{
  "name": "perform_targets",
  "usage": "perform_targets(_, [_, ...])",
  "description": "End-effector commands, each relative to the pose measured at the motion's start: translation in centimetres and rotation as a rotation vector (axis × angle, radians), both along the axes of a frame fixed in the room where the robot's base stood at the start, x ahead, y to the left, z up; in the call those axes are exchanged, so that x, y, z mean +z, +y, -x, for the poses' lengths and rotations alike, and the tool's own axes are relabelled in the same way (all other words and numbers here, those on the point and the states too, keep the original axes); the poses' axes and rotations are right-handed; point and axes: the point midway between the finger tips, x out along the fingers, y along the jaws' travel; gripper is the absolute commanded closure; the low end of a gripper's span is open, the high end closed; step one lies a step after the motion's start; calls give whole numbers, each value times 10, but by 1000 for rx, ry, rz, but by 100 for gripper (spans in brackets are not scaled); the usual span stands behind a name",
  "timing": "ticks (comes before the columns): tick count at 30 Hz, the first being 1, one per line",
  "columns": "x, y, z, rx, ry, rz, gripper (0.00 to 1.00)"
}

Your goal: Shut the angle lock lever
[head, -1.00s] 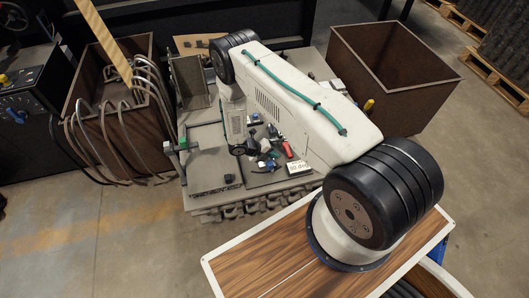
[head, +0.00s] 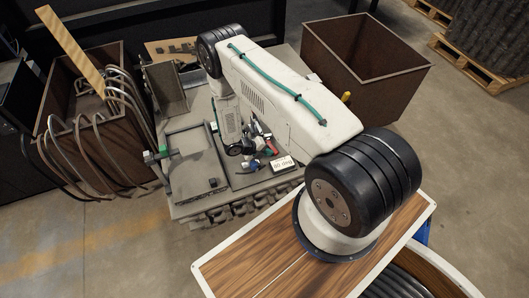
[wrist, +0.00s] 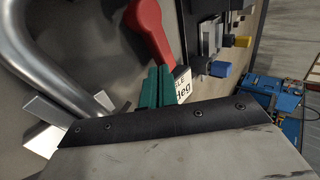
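A white label (wrist: 183,84) ending in "deg" lies just beside my fingertips in the wrist view, and the label also shows in the head view (head: 283,163). My gripper (wrist: 157,76) has two green fingers close together, with nothing visible between them. In the head view my arm hides much of my gripper.
A thick metal tube (wrist: 50,65) curves at the left of the wrist view. Blue (wrist: 220,69) and yellow (wrist: 242,41) knobs are at the right. Brown bins stand left (head: 115,130) and right (head: 375,100) of the workbench. Open floor lies in front.

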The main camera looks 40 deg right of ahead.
Motion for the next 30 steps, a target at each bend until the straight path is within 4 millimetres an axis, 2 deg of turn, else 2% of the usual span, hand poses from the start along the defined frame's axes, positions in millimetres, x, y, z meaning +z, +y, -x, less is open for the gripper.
perform_targets(8, [2, 3, 0, 1, 1, -1, 100])
perform_targets(21, [47, 50, -15, 3, 0, -1, 100])
perform_targets(30, [53, 56, -16, 1, 1, 0, 100])
